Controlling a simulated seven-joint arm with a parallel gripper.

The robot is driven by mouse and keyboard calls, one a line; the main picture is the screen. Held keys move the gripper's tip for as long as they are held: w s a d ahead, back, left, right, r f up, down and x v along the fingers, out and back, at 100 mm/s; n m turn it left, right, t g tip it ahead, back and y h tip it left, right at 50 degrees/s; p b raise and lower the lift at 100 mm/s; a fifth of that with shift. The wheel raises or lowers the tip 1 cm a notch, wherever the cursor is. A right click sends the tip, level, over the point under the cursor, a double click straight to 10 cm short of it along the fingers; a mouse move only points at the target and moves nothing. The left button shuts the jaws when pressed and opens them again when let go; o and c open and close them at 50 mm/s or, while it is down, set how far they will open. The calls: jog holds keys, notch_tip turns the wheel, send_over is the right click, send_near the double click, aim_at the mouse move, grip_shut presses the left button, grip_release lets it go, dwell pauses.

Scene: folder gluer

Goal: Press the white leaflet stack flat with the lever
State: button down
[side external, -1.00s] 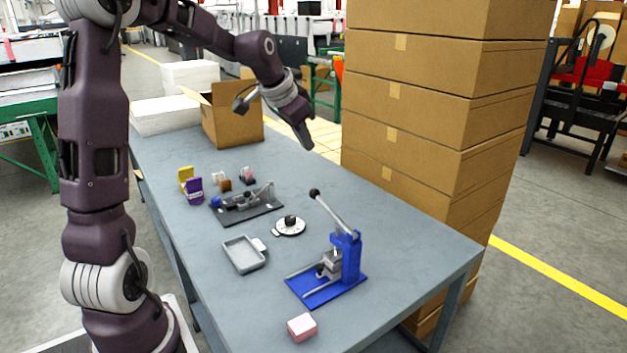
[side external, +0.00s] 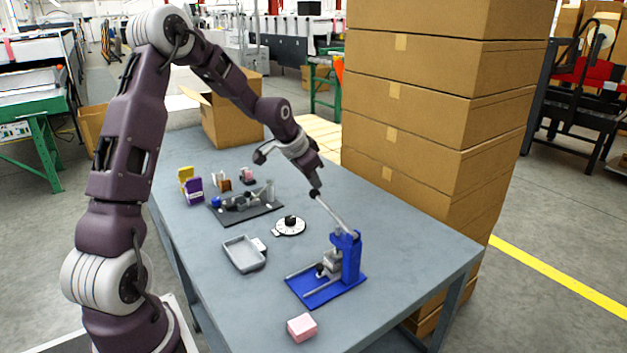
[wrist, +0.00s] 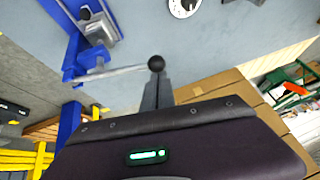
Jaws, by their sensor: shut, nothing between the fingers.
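The blue lever press (side external: 350,262) stands near the table's right edge. Its grey lever (side external: 335,213) slants up to the back left and ends in a black knob (side external: 315,194). The lever and knob (wrist: 157,63) also show in the wrist view. A pale grey block (side external: 332,258) sits low in the press; I cannot tell whether the white leaflet stack is there or how flat it is. My gripper (side external: 316,183) is shut and empty, its fingertips right at the knob, seemingly touching or nearly so. It also shows in the wrist view (wrist: 157,78).
A grey tray (side external: 244,254), a white dial with a black knob (side external: 290,225) and a dark fixture (side external: 246,208) lie left of the press. A pink block (side external: 302,327) lies in front. Tall stacked cartons (side external: 430,100) stand behind the table's right edge.

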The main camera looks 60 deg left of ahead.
jog(key=f, duration=0.1)
jog(key=a+f, duration=0.1)
jog(key=f, duration=0.2)
jog(key=shift+a+f, duration=0.25)
jog(key=shift+a, duration=0.15)
jog(key=shift+s+a+f, duration=0.1)
jog(key=shift+s+f, duration=0.05)
jog(key=shift+f, duration=0.2)
jog(key=shift+s+f, duration=0.15)
jog(key=shift+s, duration=0.05)
dwell(1.0)
jog(key=s+a+r, duration=0.1)
jog(key=s+r, duration=0.2)
jog(key=r, duration=1)
jog(key=shift+r, duration=0.2)
jog(key=shift+s, duration=0.1)
